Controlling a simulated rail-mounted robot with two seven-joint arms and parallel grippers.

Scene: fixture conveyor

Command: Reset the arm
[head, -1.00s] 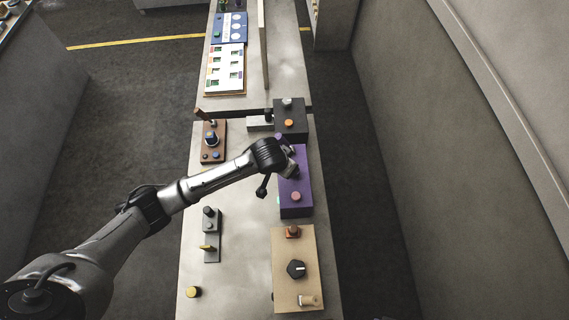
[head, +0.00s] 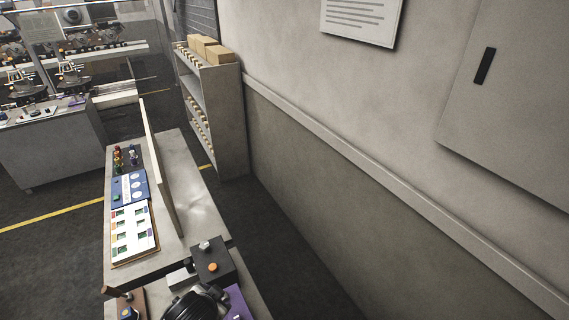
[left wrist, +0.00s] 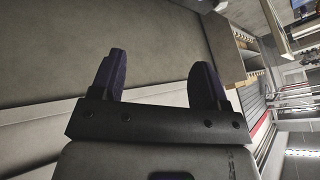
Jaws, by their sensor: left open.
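My left arm (head: 197,306) shows at the bottom of the head view as a dark rounded part, over the near end of the bench. It hides part of a purple box (head: 238,304). The gripper's fingers cannot be made out in the head view. In the left wrist view my left gripper (left wrist: 160,82) is open, with two dark fingers wide apart and nothing between them. My right gripper is in neither view.
A black box (head: 211,262) with an orange button stands beside the arm. A brown block (head: 122,300) stands left of it. A white panel board (head: 131,232) and an upright divider (head: 158,170) are farther along the bench. Shelves (head: 222,115) stand behind, and a wall runs along the right.

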